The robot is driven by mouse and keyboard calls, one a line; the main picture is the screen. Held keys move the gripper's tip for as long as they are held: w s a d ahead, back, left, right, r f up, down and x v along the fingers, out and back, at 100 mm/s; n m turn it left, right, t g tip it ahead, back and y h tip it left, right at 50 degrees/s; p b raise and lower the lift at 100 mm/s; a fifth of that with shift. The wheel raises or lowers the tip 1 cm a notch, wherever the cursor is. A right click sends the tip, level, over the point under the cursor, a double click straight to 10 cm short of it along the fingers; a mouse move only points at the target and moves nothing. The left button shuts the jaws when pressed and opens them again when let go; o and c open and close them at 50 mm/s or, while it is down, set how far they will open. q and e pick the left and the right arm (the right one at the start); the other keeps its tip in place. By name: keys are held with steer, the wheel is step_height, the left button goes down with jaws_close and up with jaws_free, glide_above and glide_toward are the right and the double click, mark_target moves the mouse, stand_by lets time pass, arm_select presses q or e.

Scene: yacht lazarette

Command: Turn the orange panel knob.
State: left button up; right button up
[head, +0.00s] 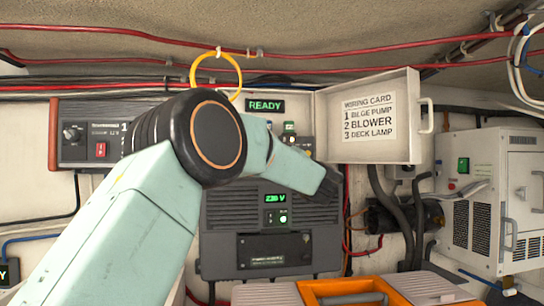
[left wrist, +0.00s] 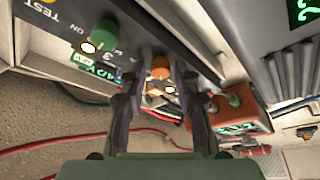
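I cannot tell whether the left finger touches the knob. In the head view my left gripper (head: 328,186) is at the panel's lower right, mostly seen from behind, and my arm hides the orange knob. My right gripper is not in view.
A green knob (left wrist: 104,29) sits beside the orange one. An open white cover with a wiring card (head: 368,118) is above right of my gripper. A dark grey unit (head: 222,215) with a green display is below. An orange-trimmed box (head: 345,290) lies in front.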

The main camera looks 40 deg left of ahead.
arm_select(q)
steer(key=shift+o, duration=0.8)
steer(key=shift+d+f, duration=0.1)
steer(key=v, duration=1.1)
steer(key=shift+s+d, duration=0.15)
steer(key=shift+d, duration=0.2)
steer(key=shift+d+f, duration=0.1)
steer(key=shift+f, duration=0.05)
